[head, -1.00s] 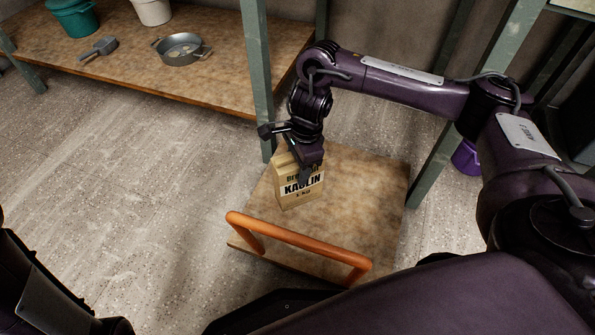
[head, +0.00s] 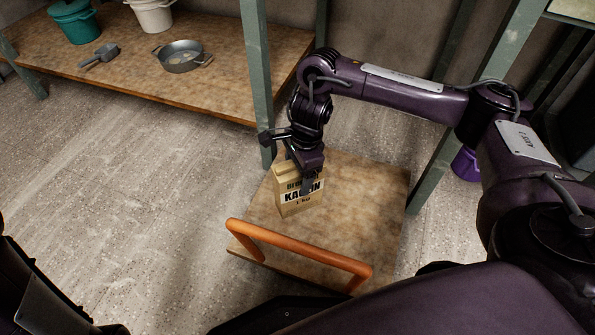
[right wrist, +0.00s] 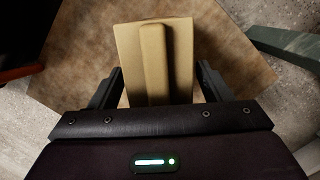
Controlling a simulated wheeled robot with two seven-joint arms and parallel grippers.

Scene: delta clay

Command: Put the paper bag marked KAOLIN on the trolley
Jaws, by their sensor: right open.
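The KAOLIN paper bag (head: 290,203), tan with a dark-lettered label, stands upright on the wooden deck of the trolley (head: 365,205), near its left side. The trolley has an orange handle (head: 300,250) on its near side. My right gripper (head: 296,172) is open over the top of the bag, and one finger hides part of the label. In the right wrist view the bag's folded top (right wrist: 154,55) lies between the two spread fingers (right wrist: 158,85), with a small gap visible on the right side. My left gripper is not in view.
A wooden shelf (head: 215,88) at the back left holds a teal pot (head: 78,25), a white pot (head: 152,14), a grey pan (head: 182,57) and a small grey scoop-like thing (head: 100,56). A green shelf post (head: 256,75) stands close behind the gripper. The right part of the deck is clear.

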